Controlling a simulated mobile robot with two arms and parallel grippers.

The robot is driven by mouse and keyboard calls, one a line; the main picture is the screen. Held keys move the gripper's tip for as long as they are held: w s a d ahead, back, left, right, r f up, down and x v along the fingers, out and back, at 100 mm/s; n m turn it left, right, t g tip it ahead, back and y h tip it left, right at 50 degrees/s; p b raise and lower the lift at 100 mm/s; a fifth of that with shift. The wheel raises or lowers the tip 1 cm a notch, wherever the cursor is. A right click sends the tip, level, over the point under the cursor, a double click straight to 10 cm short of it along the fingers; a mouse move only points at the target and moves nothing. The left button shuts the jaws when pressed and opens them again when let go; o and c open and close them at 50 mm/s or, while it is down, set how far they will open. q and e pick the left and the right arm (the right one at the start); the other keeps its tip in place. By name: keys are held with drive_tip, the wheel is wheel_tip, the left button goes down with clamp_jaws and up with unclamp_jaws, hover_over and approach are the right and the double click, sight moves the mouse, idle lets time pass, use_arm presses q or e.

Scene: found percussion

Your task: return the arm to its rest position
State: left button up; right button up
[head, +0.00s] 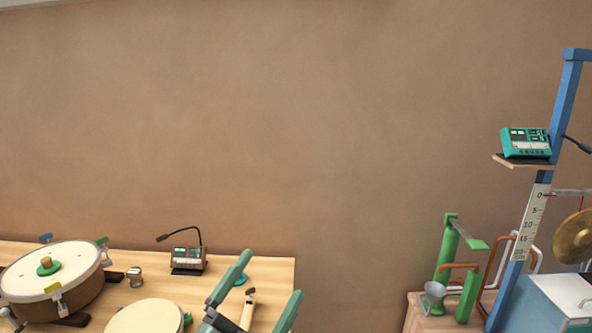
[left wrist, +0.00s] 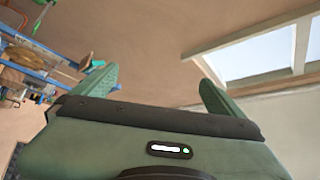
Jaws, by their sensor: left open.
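My left gripper (head: 264,292) shows at the bottom middle of the head view, in front of the right end of the wooden table. Its two green fingers are spread apart with nothing between them. It also shows in the left wrist view (left wrist: 155,90), where the fingers stand apart and empty against the wall and ceiling. Most of the left arm lies below the head view. My right gripper is in neither view.
The wooden table (head: 225,272) at lower left carries a large drum (head: 75,262), a smaller pale drum (head: 143,318) and a small device with a microphone (head: 188,260). At right stand a blue post (head: 565,100), a teal device (head: 526,142) and green pipes (head: 447,250). The wall between is bare.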

use_arm(q)
drive_tip(key=s+a+f+n+g+y, duration=0.2)
drive_tip(key=a+f+n+g+y, duration=0.1)
drive_tip(key=a+f+n+y, duration=0.6)
drive_tip(key=s+a+f+n+g+y, duration=0.3)
drive_tip(key=a+f+n+y, duration=0.15)
drive_tip(key=a+f, duration=0.4)
drive_tip(key=s+d+f+n+g+h, duration=0.1)
drive_tip(key=s+f+g, duration=0.5)
drive_tip(key=s, duration=0.4)
drive_tip(key=s+d+f+g+h, duration=0.1)
drive_tip(key=s+f+g, duration=0.3)
drive_tip(key=s+f, duration=0.55)
wheel_tip(320, 180, down, 24)
drive_tip(key=s+g, duration=0.1)
drive_tip(key=s, duration=0.1)
drive_tip(key=s+a+f+g, duration=0.1)
drive_tip(key=s+a+f, duration=0.2)
drive_tip(key=s+f, duration=1.4)
drive_tip(key=shift+s+f+g, duration=0.2)
drive_tip(key=shift+f+g, duration=0.1)
drive_tip(key=shift+g, duration=0.1)
